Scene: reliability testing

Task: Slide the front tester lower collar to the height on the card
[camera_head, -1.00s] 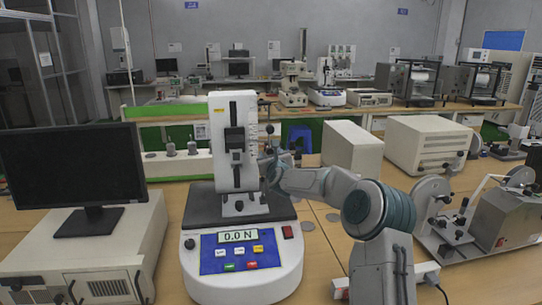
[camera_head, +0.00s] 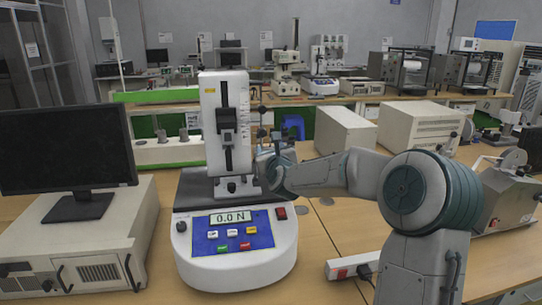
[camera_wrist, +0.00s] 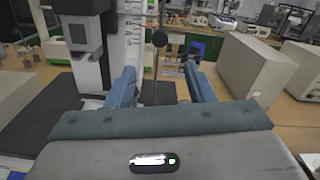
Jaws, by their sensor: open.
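The front tester (camera_head: 226,120) is a white column on a rounded base, with a blue panel whose display (camera_head: 227,218) reads 0.0 N. Dark knobs (camera_head: 262,109) show beside the column's right edge; I cannot tell which belongs to the lower collar. In the wrist view, a black ball knob (camera_wrist: 159,39) and a thin dark upright rod (camera_wrist: 156,68) stand right of a marked white scale (camera_wrist: 133,32). My gripper (camera_head: 268,158) is at the column's right side. In the wrist view my gripper (camera_wrist: 162,82) is open, its fingers either side of the rod. No card is readable.
A monitor (camera_head: 62,150) on a beige case (camera_head: 85,235) stands left of the tester. Beige boxes (camera_head: 345,130) stand behind my arm to the right. A power strip (camera_head: 355,265) and a reel machine (camera_head: 505,190) are at the right. Some bare tabletop shows (camera_head: 315,235).

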